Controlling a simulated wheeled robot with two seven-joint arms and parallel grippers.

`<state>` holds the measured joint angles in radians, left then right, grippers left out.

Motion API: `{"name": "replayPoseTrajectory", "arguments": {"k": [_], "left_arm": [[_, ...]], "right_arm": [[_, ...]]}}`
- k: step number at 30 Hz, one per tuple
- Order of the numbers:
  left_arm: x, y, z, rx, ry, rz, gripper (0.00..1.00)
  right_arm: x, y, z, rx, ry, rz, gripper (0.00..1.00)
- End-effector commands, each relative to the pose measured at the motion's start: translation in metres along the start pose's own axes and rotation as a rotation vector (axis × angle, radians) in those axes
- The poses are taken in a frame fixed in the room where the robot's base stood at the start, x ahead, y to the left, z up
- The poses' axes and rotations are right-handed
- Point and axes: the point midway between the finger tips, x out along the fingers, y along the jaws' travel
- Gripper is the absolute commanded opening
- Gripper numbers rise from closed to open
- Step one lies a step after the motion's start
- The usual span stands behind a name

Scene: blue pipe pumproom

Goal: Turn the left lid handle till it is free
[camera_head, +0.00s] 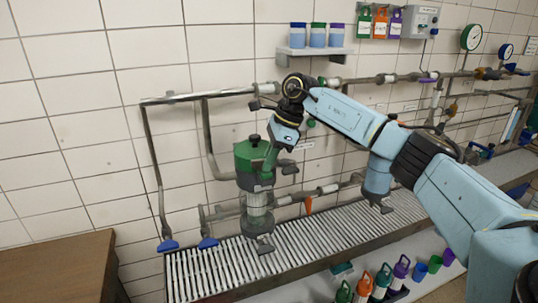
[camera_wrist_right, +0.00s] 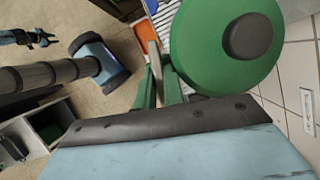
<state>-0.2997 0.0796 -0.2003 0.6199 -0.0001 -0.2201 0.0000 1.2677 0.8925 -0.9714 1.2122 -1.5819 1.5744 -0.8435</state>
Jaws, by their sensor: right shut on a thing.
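A filter housing stands against the wall pipes, with a green lid (camera_head: 247,155) and a grey, clear lower body (camera_head: 257,203). A black knob (camera_head: 254,138) tops the lid. In the wrist view the round green lid (camera_wrist_right: 205,55) and its dark knob (camera_wrist_right: 248,36) are close at upper right. My right gripper (camera_head: 268,166) reaches down at the lid's right side; its green fingers (camera_wrist_right: 158,70) are shut on the left lid handle, a pale bar (camera_wrist_right: 154,50) beside the lid. The fingers partly hide the handle. My left gripper (camera_wrist_right: 47,38) is small at the wrist view's left edge.
Grey pipes (camera_head: 205,95) run along the tiled wall around the housing. A slatted grating (camera_head: 300,243) lies below it. A shelf (camera_head: 312,50) with jars is above. A brown cabinet (camera_head: 60,268) stands at lower left. Coloured bottles (camera_head: 382,280) stand under the grating.

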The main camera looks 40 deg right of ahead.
Motion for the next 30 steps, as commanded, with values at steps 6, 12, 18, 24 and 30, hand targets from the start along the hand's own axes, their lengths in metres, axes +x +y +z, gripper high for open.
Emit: {"name": "replayPoseTrajectory", "arguments": {"k": [6, 12, 18, 24, 30], "left_arm": [[-0.0047, -0.0001, -0.0005, 0.0, 0.0, 0.0, 0.32], [-0.0053, -0.0001, -0.0006, 0.0, 0.0, 0.0, 0.32], [-0.0051, -0.0002, -0.0006, 0.0, 0.0, 0.0, 0.32], [-0.0052, -0.0002, -0.0007, 0.0, 0.0, 0.0, 0.32], [-0.0052, -0.0002, -0.0006, 0.0, 0.0, 0.0, 0.32]], "right_arm": [[-0.0007, -0.0009, -0.0005, -0.052, 0.003, 0.021, 0.0], [-0.0002, -0.001, -0.0008, -0.066, 0.003, 0.026, 0.0], [0.0, -0.0009, -0.0007, -0.067, 0.003, 0.026, 0.0], [0.0, -0.0009, -0.0006, -0.066, 0.002, 0.026, 0.19], [0.0, -0.0009, -0.0005, -0.065, 0.002, 0.026, 0.19]]}}
